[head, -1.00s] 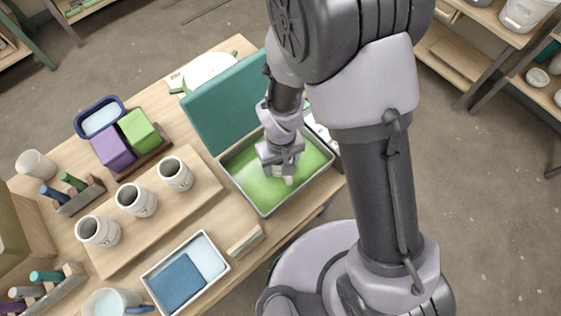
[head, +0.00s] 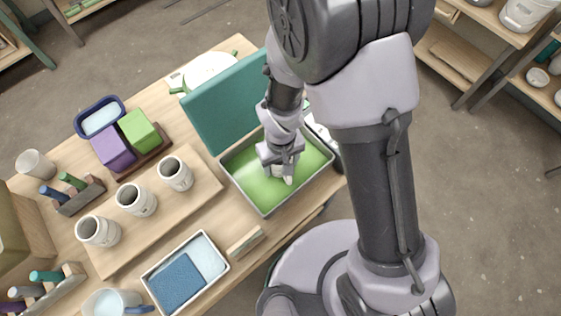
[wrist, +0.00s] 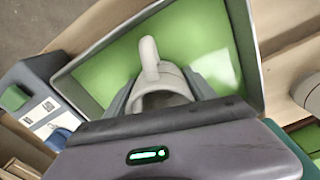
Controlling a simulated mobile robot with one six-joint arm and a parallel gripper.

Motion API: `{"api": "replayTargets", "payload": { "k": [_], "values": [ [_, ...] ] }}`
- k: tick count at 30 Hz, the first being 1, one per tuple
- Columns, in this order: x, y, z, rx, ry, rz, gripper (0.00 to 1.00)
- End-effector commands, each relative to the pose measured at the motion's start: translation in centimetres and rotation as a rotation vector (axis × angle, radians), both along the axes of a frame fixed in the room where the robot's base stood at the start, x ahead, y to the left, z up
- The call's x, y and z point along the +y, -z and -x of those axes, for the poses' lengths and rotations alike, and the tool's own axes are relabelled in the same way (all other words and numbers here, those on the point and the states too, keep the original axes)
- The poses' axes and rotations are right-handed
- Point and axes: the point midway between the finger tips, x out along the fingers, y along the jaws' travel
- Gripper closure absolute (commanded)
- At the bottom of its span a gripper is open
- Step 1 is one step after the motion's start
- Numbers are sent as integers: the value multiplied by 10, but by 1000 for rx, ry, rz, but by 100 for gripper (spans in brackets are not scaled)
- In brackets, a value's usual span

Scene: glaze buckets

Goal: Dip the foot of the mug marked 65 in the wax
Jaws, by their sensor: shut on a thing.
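My gripper (head: 279,158) is shut on a pale mug (wrist: 167,80), one finger on each side of it in the wrist view. The mug's handle points up in that view, and its open rim faces the camera. In the head view, the mug shows only as a small pale part below the fingers. It is over the pan of green wax (head: 250,182), within the pan's walls. The foot is hidden, so I cannot tell whether it touches the wax. No number is readable on the held mug.
A teal lid (head: 225,103) stands up behind the pan. Three similar mugs (head: 136,199) stand on a wooden board to the left. A tray with a blue pad (head: 176,281) lies at the front. A control box (wrist: 45,105) stands beside the pan.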

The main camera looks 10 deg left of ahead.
Motion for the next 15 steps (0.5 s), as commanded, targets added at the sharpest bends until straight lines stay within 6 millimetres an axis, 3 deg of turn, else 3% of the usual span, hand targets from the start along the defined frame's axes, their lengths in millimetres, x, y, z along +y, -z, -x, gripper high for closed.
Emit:
{"api": "replayTargets", "payload": {
  "k": [7,15],
  "values": [
    [0,-4,0,-1,0,-1,93],
    [0,-22,0,0,0,0,93]
  ]
}}
